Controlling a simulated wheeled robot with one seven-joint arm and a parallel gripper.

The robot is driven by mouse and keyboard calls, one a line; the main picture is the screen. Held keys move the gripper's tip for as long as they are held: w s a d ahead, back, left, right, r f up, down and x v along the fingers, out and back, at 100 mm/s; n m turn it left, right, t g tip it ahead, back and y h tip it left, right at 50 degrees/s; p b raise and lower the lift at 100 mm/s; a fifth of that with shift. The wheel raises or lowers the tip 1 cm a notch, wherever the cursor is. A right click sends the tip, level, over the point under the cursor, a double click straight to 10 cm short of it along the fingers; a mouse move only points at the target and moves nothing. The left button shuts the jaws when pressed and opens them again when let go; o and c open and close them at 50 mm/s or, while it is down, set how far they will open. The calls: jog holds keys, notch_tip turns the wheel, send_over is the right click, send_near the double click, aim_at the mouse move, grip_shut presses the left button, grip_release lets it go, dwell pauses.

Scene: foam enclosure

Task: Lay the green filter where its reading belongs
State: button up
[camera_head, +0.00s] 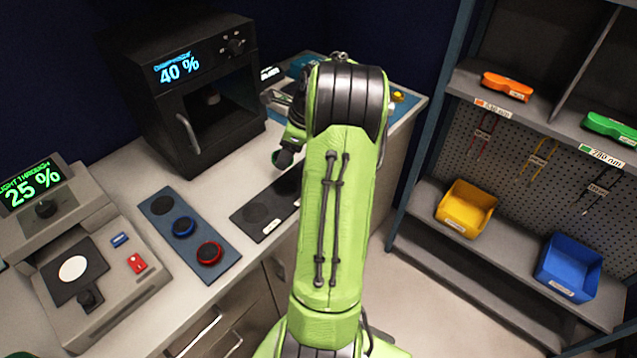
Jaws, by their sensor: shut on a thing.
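A dark labelled mat (246,217) with a dark round mark lies right of the holder, partly behind my arm. My arm stands in the middle, and its green wrist part bends down to the left.
A black open-fronted machine (190,85) reading 40 % stands at the back of the pale bench. To the right, a shelf rack (402,222) holds an orange case (507,86), a green case (610,128), a yellow bin (467,207) and a blue bin (568,266). Open floor lies between bench and rack.

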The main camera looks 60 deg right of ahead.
aim_at(284, 188)
notch_tip(284, 188, down, 10)
jog(key=b, duration=0.3)
jog(key=shift+w+a, duration=0.1)
jog(key=shift+a, duration=0.05)
jog(key=shift+r, duration=0.1)
jog(key=o, duration=1.1)
